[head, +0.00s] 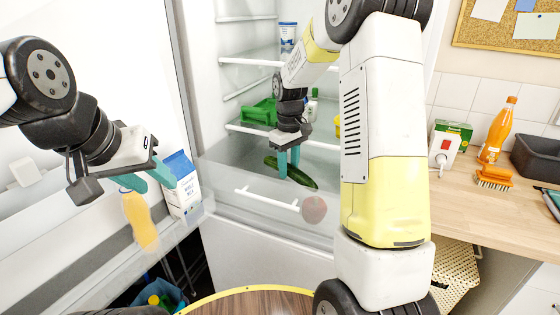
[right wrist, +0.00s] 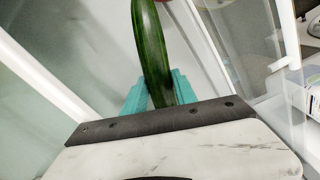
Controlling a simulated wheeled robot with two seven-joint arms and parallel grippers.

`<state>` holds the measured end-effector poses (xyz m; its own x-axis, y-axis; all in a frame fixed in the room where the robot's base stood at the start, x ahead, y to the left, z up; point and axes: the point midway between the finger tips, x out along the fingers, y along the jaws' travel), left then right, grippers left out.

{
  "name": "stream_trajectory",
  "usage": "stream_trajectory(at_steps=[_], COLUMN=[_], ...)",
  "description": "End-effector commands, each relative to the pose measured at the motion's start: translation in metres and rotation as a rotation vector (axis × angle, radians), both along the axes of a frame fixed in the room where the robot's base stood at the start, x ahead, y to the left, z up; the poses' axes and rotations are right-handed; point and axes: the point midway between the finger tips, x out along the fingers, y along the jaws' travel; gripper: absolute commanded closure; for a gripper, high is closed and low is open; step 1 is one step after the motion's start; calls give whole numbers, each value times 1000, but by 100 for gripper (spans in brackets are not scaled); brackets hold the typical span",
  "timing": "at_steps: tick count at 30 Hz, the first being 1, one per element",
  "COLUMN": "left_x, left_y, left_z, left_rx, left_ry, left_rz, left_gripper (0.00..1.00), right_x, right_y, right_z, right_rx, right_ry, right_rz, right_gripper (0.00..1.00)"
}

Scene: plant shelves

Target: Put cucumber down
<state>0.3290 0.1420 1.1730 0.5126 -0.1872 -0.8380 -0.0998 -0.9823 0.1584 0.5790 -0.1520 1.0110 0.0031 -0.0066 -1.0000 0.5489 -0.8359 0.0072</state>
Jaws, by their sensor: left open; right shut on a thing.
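The cucumber (head: 298,178) is long and dark green and lies low inside the open fridge, at the see-through drawer (head: 255,190). My right gripper (head: 289,165) reaches down into the fridge with its teal fingers around the cucumber and is shut on it. In the right wrist view the cucumber (right wrist: 151,45) stretches away from between the two teal fingers. I cannot tell whether the cucumber touches the drawer's floor. My left gripper (head: 148,181) is open, near the fridge door, above a yellow-orange bottle (head: 140,222).
A milk carton (head: 182,188) stands in the fridge door. A green crate (head: 262,112) and a blue-white tub (head: 288,36) are on the shelves. A round reddish thing (head: 314,209) shows at the drawer's front. On the right counter stand an orange bottle (head: 497,130) and a brush (head: 494,178).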

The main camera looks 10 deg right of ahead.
Motion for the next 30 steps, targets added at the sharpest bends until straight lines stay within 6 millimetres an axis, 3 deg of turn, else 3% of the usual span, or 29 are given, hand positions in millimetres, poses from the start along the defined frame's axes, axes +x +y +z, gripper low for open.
stream_trajectory(at_steps=[21,22,24,25,30], left_x=[0,0,0,0,0], left_y=[0,0,0,0,0], left_z=[0,0,0,0,0], left_rx=[0,0,0,0,0], left_ry=[0,0,0,0,0], left_rz=[0,0,0,0,0], left_gripper=[59,59,59,59,59], right_x=[-1,-2,-2,-3,-3], right_y=[0,0,0,0,0], right_z=[-14,-15,-16,-16,-16], right_rx=[0,1,1,1,1], right_ry=[5,6,10,10,11], right_rz=[0,0,0,0,-1], right_gripper=[100,65,51,45,45])
